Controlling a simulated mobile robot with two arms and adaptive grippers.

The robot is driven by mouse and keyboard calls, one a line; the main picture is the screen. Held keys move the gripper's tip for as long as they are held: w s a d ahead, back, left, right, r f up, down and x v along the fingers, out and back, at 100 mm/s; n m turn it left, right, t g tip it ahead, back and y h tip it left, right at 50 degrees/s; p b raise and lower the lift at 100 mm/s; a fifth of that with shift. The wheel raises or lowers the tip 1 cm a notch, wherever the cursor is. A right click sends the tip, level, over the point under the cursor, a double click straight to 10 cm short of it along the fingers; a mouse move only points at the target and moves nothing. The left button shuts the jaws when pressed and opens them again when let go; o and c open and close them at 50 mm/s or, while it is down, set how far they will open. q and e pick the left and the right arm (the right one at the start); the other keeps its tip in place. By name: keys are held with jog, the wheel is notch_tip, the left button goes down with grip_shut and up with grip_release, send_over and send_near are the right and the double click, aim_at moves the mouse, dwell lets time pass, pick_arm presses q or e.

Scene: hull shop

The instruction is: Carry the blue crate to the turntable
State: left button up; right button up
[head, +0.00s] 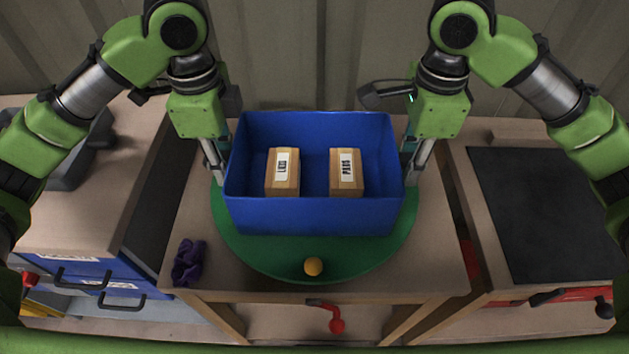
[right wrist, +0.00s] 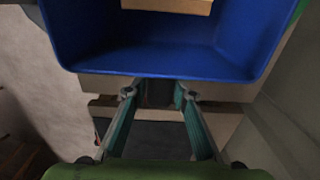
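The blue crate (head: 312,216) sits level over the green turntable (head: 260,258), and no gap shows beneath it. Two labelled wooden blocks, a left one (head: 283,172) and a right one (head: 346,172), stand inside. My right gripper (head: 415,168) is at the crate's right side; in the right wrist view its fingertips (right wrist: 160,92) close on a dark piece just under the rim. My left gripper (head: 216,168) is at the crate's left side, its fingertips partly hidden by the crate.
A purple cloth (head: 188,262) lies on the table's left front. A red handle (head: 334,322) sticks out below the table edge. A bench with a black mat (head: 545,215) stands right, a drawer bench (head: 75,215) left.

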pick_arm(q)
jog(key=shift+o, duration=0.8)
jog(key=shift+r, duration=0.1)
pick_arm(e)
jog(key=shift+o, duration=1)
pick_arm(q)
notch_tip(320, 180, up, 12)
jog(key=shift+f, duration=0.15)
pick_arm(e)
jog(key=shift+r, duration=0.45)
notch_tip(320, 180, up, 11)
jog(key=shift+r, duration=0.1)
